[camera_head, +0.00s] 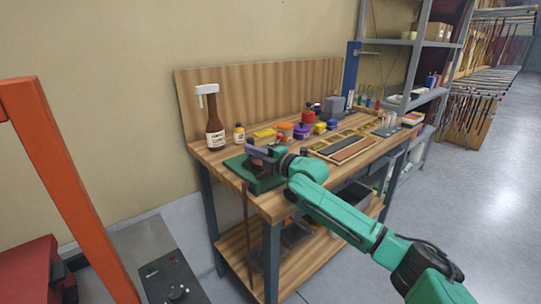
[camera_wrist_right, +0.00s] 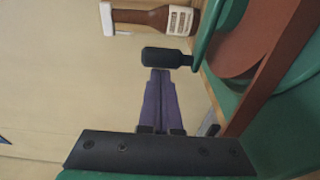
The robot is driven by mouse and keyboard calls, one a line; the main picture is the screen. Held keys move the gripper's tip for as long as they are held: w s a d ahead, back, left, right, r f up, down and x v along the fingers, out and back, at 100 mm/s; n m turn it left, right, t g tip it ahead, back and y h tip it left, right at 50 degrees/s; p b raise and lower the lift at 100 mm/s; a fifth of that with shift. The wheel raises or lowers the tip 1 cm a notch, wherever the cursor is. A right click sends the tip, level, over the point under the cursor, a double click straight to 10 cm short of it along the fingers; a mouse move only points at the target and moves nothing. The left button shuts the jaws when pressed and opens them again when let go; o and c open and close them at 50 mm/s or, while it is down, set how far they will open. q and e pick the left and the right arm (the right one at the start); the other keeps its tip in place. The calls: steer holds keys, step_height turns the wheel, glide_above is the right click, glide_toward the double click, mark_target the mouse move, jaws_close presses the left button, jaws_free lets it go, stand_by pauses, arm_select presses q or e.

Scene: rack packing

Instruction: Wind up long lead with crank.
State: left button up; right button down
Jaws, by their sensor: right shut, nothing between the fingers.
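The winder stands at the left front corner of the wooden bench; its green body (camera_head: 255,178) is partly hidden behind my arm. The wrist view shows its green ring (camera_wrist_right: 203,42), a reddish-brown drum (camera_wrist_right: 240,50) and the black crank knob (camera_wrist_right: 167,57). The long lead (camera_head: 246,225) hangs as a thin dark brown strip over the bench's front edge; a brown strip (camera_wrist_right: 272,70) also crosses the winder in the wrist view. My right gripper (camera_wrist_right: 161,75) is shut and empty, purple fingertips right at the knob; whether they touch it I cannot tell. My left gripper is out of view.
A spray bottle (camera_head: 215,125) and a small bottle (camera_head: 239,133) stand behind the winder. Several coloured pots and a dark-slotted tray (camera_head: 350,146) fill the bench to the right. An orange frame (camera_head: 62,165) stands at the left. A metal shelf (camera_head: 408,95) stands beyond the bench.

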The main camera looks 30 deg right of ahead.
steer(key=shift+w+a, duration=0.15)
steer(key=shift+w, duration=0.1)
steer(key=shift+w, duration=0.1)
stand_by(0.7)
